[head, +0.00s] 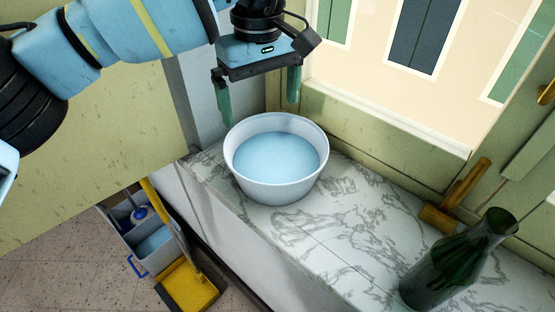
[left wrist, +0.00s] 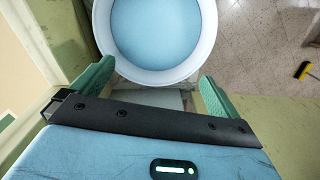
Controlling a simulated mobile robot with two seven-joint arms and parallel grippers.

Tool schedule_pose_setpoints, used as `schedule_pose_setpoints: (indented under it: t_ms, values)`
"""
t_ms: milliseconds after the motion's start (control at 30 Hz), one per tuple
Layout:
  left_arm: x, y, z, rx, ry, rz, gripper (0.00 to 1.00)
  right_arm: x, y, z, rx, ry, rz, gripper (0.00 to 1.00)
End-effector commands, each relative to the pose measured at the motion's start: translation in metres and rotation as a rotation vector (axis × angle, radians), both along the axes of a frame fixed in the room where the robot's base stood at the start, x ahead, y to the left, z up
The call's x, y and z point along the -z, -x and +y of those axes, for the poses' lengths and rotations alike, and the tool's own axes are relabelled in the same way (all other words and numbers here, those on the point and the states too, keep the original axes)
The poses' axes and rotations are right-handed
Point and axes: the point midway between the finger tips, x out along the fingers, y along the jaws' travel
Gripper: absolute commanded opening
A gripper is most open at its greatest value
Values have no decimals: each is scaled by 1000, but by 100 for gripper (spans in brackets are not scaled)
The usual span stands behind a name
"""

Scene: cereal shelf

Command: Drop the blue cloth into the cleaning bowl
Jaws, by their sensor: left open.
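The white cleaning bowl (head: 277,190) stands upright on a marble ledge, and it also shows in the left wrist view (left wrist: 199,50). A smooth light-blue surface fills its inside; I cannot tell whether this is liquid or cloth. No separate blue cloth can be made out in either view. My left gripper (head: 260,113) is open, its green fingers wide apart with nothing seen between them. It is above and behind the bowl's far rim in the head view. In the left wrist view its fingertips (left wrist: 157,75) flank the bowl's near edge. My right gripper is not in view.
The marble ledge (head: 345,215) is clear just right of the bowl. A dark green bottle (head: 455,262) and a wooden-handled tool (head: 452,203) are farther right. A window frame (head: 385,125) borders the ledge behind. A grey mop bucket (head: 150,245) with yellow parts stands on the floor.

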Motion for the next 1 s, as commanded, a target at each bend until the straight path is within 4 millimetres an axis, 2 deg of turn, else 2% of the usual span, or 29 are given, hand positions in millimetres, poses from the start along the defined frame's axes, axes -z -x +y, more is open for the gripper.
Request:
schedule_pose_setpoints:
  t_ms: [100,300,1000]
  values:
    - [-15,0,-1,0,1,-1,100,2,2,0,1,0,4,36]
    - [-25,0,0,1,-1,1,100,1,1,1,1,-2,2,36]
    - [-25,0,0,1,-1,1,100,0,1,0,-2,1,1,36]
